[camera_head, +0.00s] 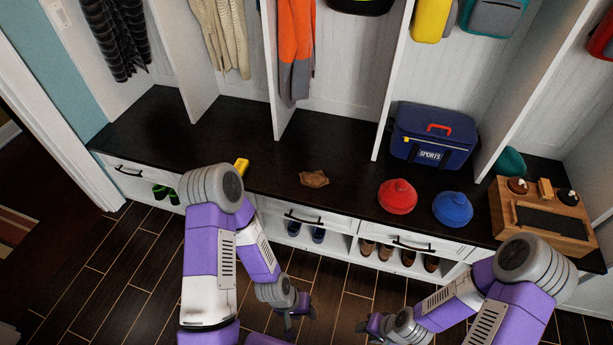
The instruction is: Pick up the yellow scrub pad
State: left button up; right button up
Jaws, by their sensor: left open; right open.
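The yellow scrub pad (241,166) is a small yellow block on the dark bench top, near its front edge, left of the picture's middle. My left arm's purple and grey elbow stands just in front of it in the picture and may hide part of it. My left gripper (300,318) hangs low over the floor, below and to the right of the pad, open and empty. My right gripper (368,326) is also low over the floor, further right, open and empty. Neither gripper touches the pad.
On the bench (262,176) are a crumpled brown item (314,179), a red (397,196) and a blue (453,208) dome-shaped item, a blue sports bag (431,137) and a wooden box (545,215). Upright dividers split the bench's back. Drawers and shoe cubbies lie below.

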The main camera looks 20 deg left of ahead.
aim_at(243, 165)
jog(key=u, duration=2)
jog(key=i, duration=2.25)
jog(key=z, duration=3.05)
